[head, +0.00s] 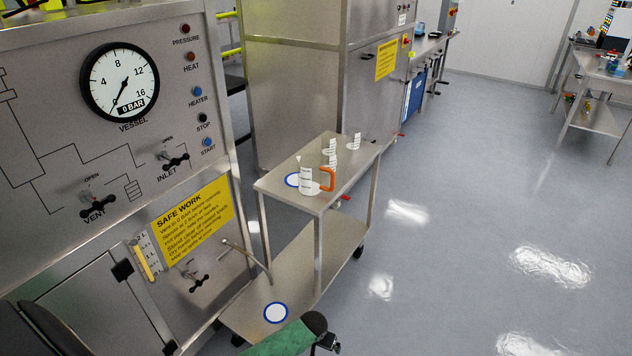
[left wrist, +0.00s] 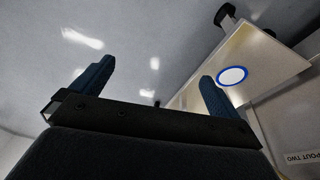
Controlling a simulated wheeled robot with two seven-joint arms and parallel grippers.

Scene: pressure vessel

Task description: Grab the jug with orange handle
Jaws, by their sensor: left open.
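The jug (head: 306,181) with the orange handle (head: 328,179) stands upright on the top of the steel cart (head: 336,192) in the head view. It is white with dark markings, and its handle points right. My left gripper (left wrist: 157,72) shows in the left wrist view with its two dark blue fingers spread and nothing between them. A green and black arm part of mine shows at the bottom of the head view, below and apart from the jug. The jug is not in the left wrist view. My right gripper is not in view.
Smaller white vessels (head: 354,141) stand behind the jug. The vessel panel (head: 60,150) stands left. Floor to the right (head: 450,240) is clear.

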